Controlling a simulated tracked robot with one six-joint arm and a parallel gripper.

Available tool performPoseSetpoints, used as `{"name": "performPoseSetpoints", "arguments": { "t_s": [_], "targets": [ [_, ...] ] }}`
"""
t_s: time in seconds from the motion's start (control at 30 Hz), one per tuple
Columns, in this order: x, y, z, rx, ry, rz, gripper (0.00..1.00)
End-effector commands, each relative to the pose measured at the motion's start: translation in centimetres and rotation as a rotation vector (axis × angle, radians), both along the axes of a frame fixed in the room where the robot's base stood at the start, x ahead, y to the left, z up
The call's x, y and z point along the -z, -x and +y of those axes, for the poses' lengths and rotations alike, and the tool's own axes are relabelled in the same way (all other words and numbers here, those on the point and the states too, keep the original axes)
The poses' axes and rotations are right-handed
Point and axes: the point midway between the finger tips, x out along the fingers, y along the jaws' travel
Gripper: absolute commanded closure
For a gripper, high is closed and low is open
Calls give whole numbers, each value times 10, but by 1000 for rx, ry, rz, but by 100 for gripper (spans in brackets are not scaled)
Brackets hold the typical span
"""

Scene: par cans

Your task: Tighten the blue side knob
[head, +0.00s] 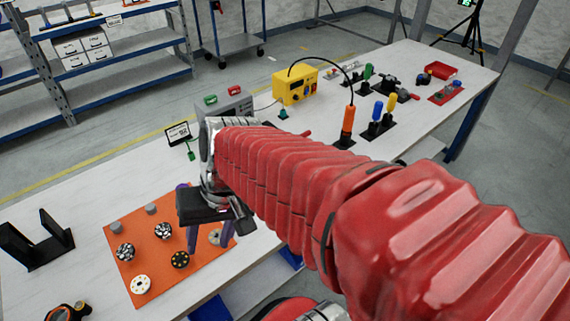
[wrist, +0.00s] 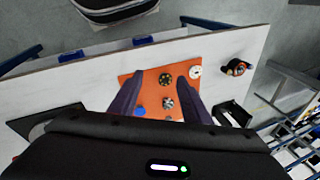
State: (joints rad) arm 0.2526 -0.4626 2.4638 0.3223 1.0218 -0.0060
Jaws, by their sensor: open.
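An orange mat (head: 128,254) lies on the white table and carries several round knobs. A small blue knob (wrist: 140,111) shows at the mat's lower left in the wrist view, beside my left finger. My gripper (head: 178,243) points down above the mat. In the wrist view its fingers (wrist: 160,78) are wide apart, with two dark patterned knobs (wrist: 165,80) (wrist: 167,103) showing between them. Nothing is held.
A white disc (head: 141,284) lies at the mat's near corner. A black bracket (head: 38,240) stands left of the mat. My red arm hides the middle of the table.

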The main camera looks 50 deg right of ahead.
Motion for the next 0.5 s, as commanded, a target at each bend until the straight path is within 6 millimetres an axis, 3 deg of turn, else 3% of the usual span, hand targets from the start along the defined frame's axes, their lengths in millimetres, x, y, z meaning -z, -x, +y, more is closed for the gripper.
{"name": "performPoseSetpoints", "arguments": {
  "t_s": [0.2, 0.5],
  "targets": [
    [23, -9, -4, 199, -221, 138, 57],
    [42, -34, -18, 478, -546, 262, 57]
  ]
}}
